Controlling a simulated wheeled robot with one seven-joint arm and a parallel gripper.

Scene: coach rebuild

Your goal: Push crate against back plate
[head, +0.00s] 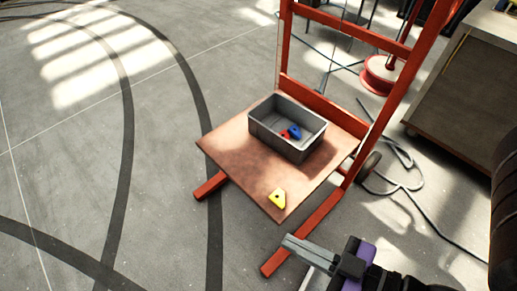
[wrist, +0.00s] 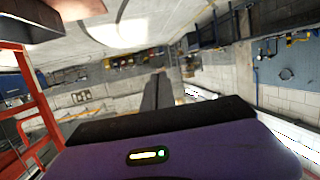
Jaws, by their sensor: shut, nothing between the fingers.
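The grey crate (head: 272,142) sits upright on a brown wooden platform (head: 238,150), toward its back edge. A blue piece and a red piece (head: 285,133) lie inside the crate. The back plate (head: 322,104) appears to be the red-orange crossbar of the upright frame behind the crate; I cannot tell whether crate and bar touch. My gripper (head: 286,241) is shut and empty, in front of and to the right of the platform, apart from the crate.
A yellow piece (head: 277,198) with a hole lies on the platform near its front corner. Red frame legs (head: 292,245) stick out at the front. A cable (head: 420,205) lies on the floor at right, below a cabinet (head: 455,100). The floor at left is clear.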

